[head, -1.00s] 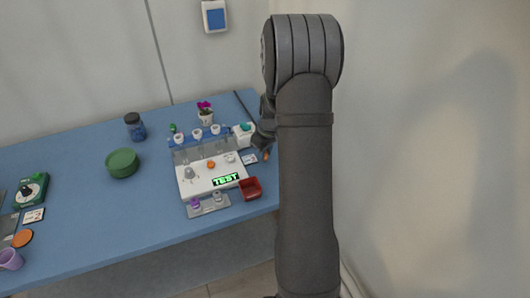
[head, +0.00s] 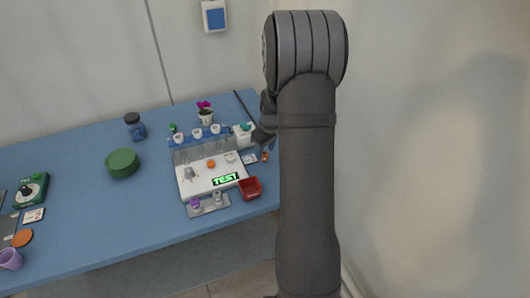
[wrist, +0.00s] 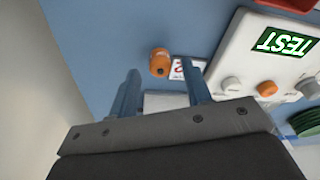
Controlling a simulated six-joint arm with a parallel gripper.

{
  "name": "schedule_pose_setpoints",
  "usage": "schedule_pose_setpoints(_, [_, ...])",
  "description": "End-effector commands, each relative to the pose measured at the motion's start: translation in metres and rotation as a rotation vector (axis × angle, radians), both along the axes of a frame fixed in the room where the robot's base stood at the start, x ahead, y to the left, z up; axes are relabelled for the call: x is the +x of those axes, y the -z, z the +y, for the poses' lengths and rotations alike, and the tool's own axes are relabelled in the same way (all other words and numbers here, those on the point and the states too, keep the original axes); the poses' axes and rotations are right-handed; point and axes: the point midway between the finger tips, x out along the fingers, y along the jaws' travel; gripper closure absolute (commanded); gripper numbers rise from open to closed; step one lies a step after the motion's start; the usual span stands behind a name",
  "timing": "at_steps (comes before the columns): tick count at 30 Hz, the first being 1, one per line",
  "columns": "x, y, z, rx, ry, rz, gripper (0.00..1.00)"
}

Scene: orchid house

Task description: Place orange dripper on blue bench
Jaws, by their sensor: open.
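The orange dripper (head: 265,156) rests on the blue bench (head: 90,195) near its right side, beside a small white card. In the wrist view the dripper (wrist: 160,63) lies just beyond my fingertips, apart from them, with bare blue bench around it. My gripper (wrist: 163,82) is open, with a gap between its two fingers and nothing held. In the head view my gripper (head: 264,136) is just behind the dripper, partly hidden by my arm.
A white device (head: 208,178) with a green TEST display stands left of the dripper, with a red tray (head: 250,188) at its front corner. A white pot (head: 241,138) stands close to my gripper. Free bench lies left of the green dish (head: 122,163).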

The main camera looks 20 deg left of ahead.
Motion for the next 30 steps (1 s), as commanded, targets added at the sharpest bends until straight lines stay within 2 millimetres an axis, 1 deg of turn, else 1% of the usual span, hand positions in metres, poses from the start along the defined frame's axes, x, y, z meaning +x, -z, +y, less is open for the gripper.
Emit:
schedule_pose_setpoints(1, [0.000, -0.012, -0.001, 0.002, 0.000, -0.004, 0.55])
schedule_pose_setpoints(6, [-0.002, -0.049, -0.007, 0.002, 0.001, -0.005, 0.55])
schedule_pose_setpoints(9, [-0.003, -0.069, -0.010, 0.002, 0.001, -0.005, 0.55])
schedule_pose_setpoints(13, [-0.005, -0.088, -0.012, 0.001, 0.000, -0.003, 0.55])
schedule_pose_setpoints(15, [-0.005, -0.094, -0.013, 0.001, 0.000, -0.001, 0.55])
schedule_pose_setpoints(19, [-0.006, -0.101, -0.014, 0.001, 0.000, 0.000, 0.55])
schedule_pose_setpoints(30, [-0.006, -0.100, -0.014, -0.001, 0.000, 0.001, 0.55])
